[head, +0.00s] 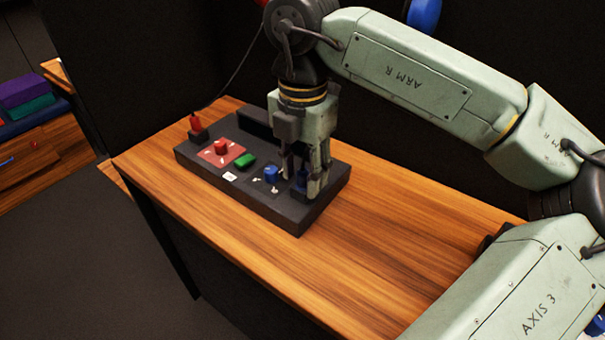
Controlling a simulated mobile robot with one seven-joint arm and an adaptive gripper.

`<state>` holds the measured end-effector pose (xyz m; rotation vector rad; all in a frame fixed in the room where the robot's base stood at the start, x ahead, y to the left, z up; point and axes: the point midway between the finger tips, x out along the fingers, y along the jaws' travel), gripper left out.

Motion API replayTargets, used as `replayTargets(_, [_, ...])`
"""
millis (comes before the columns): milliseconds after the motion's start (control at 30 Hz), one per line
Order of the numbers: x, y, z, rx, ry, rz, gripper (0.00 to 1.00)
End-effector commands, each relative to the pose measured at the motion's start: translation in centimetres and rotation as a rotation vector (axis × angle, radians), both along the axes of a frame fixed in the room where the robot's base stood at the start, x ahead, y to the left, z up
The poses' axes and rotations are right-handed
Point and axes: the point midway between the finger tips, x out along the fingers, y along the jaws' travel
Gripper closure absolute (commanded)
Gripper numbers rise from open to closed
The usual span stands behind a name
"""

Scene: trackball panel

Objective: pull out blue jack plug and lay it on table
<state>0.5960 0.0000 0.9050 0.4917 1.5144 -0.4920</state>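The black control panel (283,210) sits on the wooden table (385,255). My gripper (303,183) points down over the panel's right end. A dark blue piece, seemingly the blue jack plug (301,181), shows low between its fingers and is partly hidden by them. It appears upright at the panel's top. I cannot tell whether the fingers touch it or stand apart from it. A separate blue knob (271,173) stands just left of my gripper.
A red knob (221,147) and a green button (245,160) are on the panel. A red plug (196,123) with a dark cable stands at its left end. The table's front right is bare. A dark wall rises behind.

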Motion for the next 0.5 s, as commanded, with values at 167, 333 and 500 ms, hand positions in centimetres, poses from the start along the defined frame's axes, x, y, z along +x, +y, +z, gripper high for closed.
replayTargets(167, [0.01, 0.00, -0.01, 0.000, 0.000, -0.001, 0.62])
replayTargets(333, [0.01, 0.00, -0.01, 0.000, 0.000, 0.000, 0.66])
replayTargets(500, [0.01, 0.00, -0.02, 0.000, 0.000, 0.000, 0.78])
